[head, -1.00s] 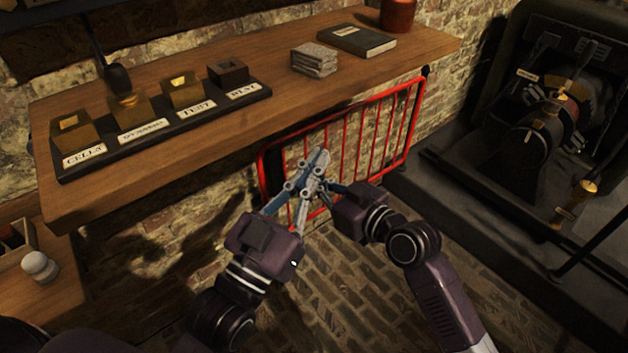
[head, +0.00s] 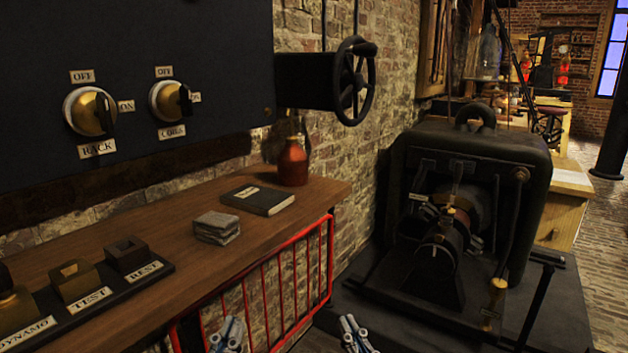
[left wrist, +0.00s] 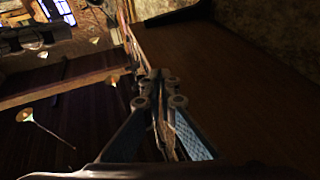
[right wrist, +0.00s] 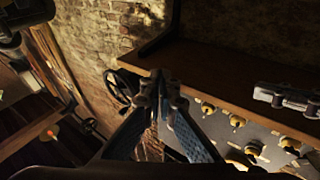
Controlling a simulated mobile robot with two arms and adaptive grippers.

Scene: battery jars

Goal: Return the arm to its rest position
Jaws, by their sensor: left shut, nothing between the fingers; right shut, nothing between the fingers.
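My left gripper (head: 228,336) shows at the bottom edge of the head view, in front of the red railing. Its fingers are shut and empty in the left wrist view (left wrist: 158,88). My right gripper (head: 356,336) shows at the bottom edge, to the right of the left one, with a clear gap between them. Its fingers are shut and empty in the right wrist view (right wrist: 160,90). Both arms are below the head view's frame, so how they are folded is hidden.
The wooden shelf (head: 200,265) carries a labelled block rack (head: 110,293), a grey stack (head: 216,228), a dark book (head: 258,199) and a red-brown jar (head: 292,163). A red railing (head: 285,290) stands below its edge. A dark machine (head: 470,200) stands to the right.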

